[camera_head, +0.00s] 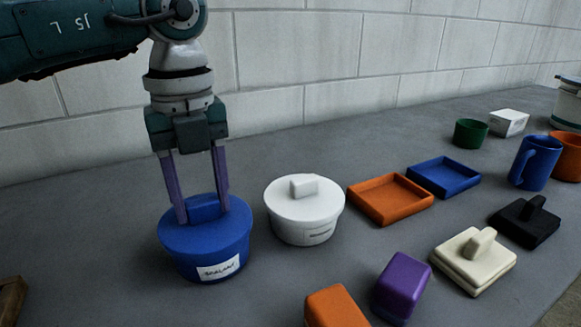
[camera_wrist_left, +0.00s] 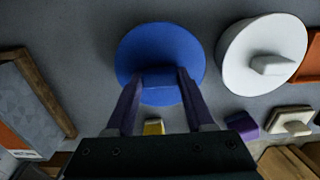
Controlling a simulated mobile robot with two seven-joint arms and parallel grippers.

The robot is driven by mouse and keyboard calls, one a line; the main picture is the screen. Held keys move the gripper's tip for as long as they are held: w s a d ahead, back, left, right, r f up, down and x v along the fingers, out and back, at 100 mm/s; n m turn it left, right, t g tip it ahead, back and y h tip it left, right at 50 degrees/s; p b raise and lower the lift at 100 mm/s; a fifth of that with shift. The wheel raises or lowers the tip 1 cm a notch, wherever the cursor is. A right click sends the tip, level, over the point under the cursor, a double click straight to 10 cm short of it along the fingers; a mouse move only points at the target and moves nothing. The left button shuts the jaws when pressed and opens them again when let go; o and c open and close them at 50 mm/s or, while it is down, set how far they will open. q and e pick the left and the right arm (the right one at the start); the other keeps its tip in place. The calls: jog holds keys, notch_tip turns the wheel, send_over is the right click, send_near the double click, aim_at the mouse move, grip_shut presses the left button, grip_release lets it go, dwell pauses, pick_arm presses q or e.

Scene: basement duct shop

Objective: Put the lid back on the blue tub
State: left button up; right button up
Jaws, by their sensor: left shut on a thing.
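The blue tub (camera_head: 188,266) stands upright on the grey bench, with a white handwritten label on its front. The round blue lid (camera_head: 178,232) is on top of the tub's rim and looks level, with no clear gap showing. My left gripper (camera_head: 204,216) points straight down, its purple fingers shut on the lid's block handle (camera_head: 205,204). In the left wrist view the lid (camera_wrist_left: 160,48) shows from above as a blue disc, with its handle between the fingers (camera_wrist_left: 158,78). The lid hides the tub there. My right gripper is not in view.
A white lidded tub (camera_head: 303,228) stands close right of the blue tub. Orange (camera_head: 390,217) and blue (camera_head: 443,190) trays lie beyond it. A purple block (camera_head: 401,283) and orange block (camera_head: 335,307) sit in front. A block wall (camera_head: 330,60) runs behind.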

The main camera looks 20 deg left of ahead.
pick_arm(q)
jog(key=o, duration=1.6)
jog(key=shift+r+p, duration=3.25)
jog(key=shift+r, duration=0.3)
jog(key=shift+c, duration=0.2)
grip_shut()
